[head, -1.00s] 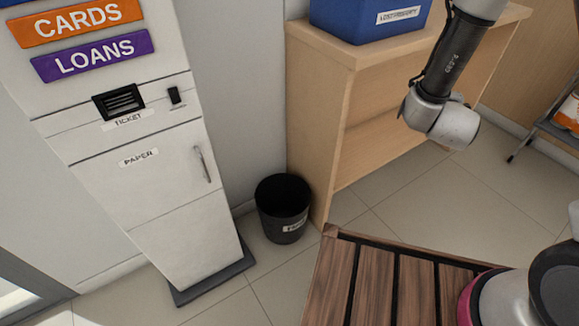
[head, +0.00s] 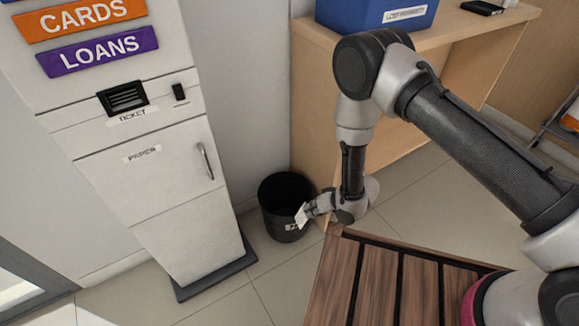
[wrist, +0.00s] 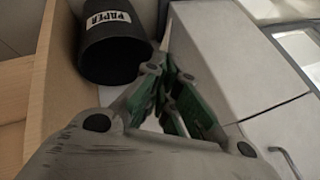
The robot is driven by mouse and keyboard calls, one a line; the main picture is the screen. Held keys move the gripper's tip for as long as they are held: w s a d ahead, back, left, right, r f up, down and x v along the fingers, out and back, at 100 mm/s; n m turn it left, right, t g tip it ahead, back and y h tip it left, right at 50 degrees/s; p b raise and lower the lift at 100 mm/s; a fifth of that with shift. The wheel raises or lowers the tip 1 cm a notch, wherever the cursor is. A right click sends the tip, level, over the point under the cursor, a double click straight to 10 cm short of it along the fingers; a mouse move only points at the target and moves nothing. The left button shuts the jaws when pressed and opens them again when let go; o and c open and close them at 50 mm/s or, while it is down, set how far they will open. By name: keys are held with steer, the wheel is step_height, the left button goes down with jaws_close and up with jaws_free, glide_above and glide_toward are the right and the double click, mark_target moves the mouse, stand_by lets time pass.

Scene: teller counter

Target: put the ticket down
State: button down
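The ticket (head: 301,216) is a small white slip at the tip of my gripper (head: 310,209) in the head view. My gripper is shut on it and holds it in front of the black bin (head: 270,204), near its right side. In the wrist view my gripper's green-padded fingers (wrist: 167,88) are close together, with a thin pale edge beyond them that seems to be the ticket. The bin (wrist: 112,55) also shows there, with a label reading PAPER, to the left of the fingers. From these views I cannot tell whether the ticket touches the bin.
A white ticket machine (head: 165,190) stands left of the bin, with a slot, a handle and CARDS and LOANS signs. A wooden shelf unit (head: 313,110) stands right of the bin, carrying a blue box (head: 350,17) and a dark phone-like object (head: 482,7).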

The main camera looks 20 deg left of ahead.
steer(key=s+f+n+g+h, duration=0.1)
steer(key=s+f+n, duration=0.3)
steer(key=n, duration=0.8)
steer(key=shift+s+f+n+g+h, duration=0.25)
steer(key=shift+s+n+g+h, duration=0.05)
steer(key=shift+h, duration=0.1)
